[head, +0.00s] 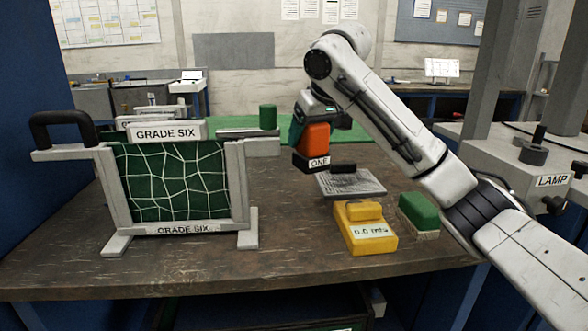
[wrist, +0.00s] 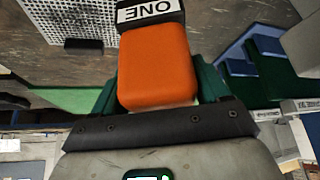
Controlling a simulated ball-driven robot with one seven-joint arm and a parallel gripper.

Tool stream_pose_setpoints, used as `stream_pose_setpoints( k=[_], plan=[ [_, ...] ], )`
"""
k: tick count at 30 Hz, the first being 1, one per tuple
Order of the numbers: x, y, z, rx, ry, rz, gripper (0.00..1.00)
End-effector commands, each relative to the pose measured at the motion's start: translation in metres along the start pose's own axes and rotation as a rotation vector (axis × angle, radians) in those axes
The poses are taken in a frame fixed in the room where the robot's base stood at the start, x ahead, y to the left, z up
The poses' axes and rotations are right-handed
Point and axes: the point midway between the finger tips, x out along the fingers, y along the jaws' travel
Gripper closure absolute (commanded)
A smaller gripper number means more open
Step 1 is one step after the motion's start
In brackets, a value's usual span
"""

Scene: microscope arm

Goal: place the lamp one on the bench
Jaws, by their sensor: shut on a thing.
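Lamp one is an orange block on a black base with a white label reading ONE; it shows in the head view (head: 315,140) and upside down in the wrist view (wrist: 157,65). My gripper (head: 313,127) is shut on its orange body, with dark green fingers at both sides in the wrist view (wrist: 158,88). In the head view the lamp appears upright, over the brown bench (head: 285,235) near the grey perforated plate. Whether its base touches anything is hard to tell.
A frame labelled GRADE SIX (head: 170,131) with green netting stands at left. The perforated plate (head: 350,184), a yellow meter (head: 370,232) and a green-topped block (head: 418,210) lie right of centre. A grey stand labelled LAMP (head: 530,170) is at right. The bench's front middle is clear.

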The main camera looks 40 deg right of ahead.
Motion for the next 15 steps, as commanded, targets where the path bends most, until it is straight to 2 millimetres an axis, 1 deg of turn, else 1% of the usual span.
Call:
stream_pose_setpoints(
  k=[1, 2, 3, 7, 10, 15],
  plan=[
    [0.010, 0.001, -0.007, 0.000, -0.001, 0.002, 0.65],
    [0.015, 0.002, -0.011, 0.000, -0.001, 0.004, 0.65],
    [0.027, 0.002, -0.011, 0.000, -0.002, 0.002, 0.65],
    [0.054, 0.004, -0.016, -0.001, -0.001, 0.001, 0.65],
    [0.067, 0.005, -0.018, -0.001, 0.000, 0.002, 0.65],
    [0.077, 0.005, -0.021, -0.002, 0.001, 0.000, 0.65]
  ],
)
